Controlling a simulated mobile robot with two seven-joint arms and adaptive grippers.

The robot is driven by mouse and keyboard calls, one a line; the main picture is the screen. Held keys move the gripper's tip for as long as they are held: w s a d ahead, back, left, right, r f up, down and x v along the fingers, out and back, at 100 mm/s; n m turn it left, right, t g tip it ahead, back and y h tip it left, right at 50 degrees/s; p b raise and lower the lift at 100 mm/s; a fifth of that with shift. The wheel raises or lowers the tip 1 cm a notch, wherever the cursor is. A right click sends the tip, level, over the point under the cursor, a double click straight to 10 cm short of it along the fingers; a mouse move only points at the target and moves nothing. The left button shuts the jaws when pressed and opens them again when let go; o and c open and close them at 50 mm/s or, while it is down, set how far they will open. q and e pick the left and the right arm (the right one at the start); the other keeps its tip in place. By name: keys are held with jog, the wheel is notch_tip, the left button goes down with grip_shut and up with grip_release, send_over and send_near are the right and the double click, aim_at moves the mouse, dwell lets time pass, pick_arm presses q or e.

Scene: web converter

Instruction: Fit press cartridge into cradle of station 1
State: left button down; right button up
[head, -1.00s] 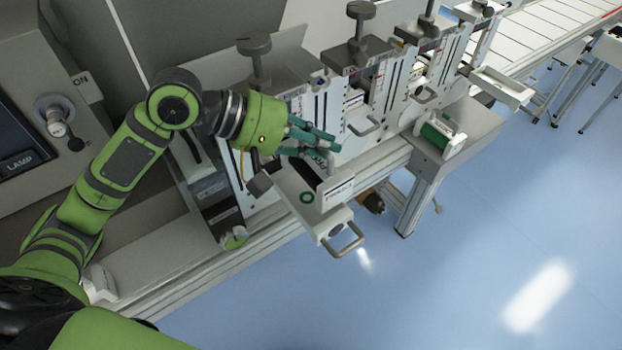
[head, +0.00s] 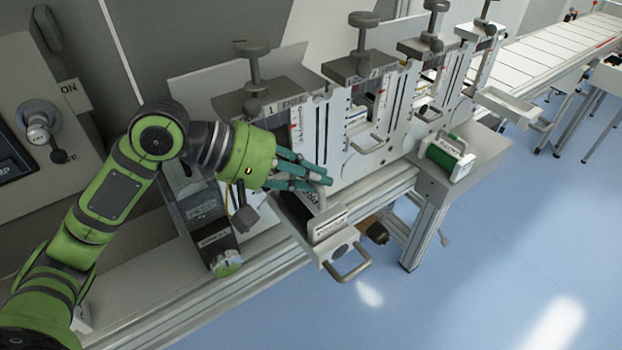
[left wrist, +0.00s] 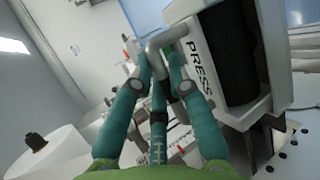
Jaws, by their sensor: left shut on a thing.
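The press cartridge is a pale part with a black inside and a grey bent handle. In the left wrist view its white face marked PRESS (left wrist: 203,65) sits right of the fingers. My left gripper (head: 318,178) is shut on the cartridge's handle (head: 321,193), with teal fingers around it. In the head view the hand hides much of the cartridge (head: 308,197). It is low, in front of station 1 (head: 316,125), over a pulled-out tray (head: 345,247). Whether it touches the tray or a cradle cannot be told. My right gripper is not in view.
Station 2 (head: 383,100) and further stations stand to the right, each with a grey knob on top. A green spool (head: 445,155) sits on the right bench end. The tray's handle (head: 350,266) juts over the open blue floor.

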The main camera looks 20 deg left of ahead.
pick_arm(q)
jog(key=shift+f, duration=0.1)
jog(key=c, duration=1.2)
grip_release()
jog(key=shift+s, duration=0.1)
jog(key=b+v, duration=0.3)
jog(key=v, duration=0.9)
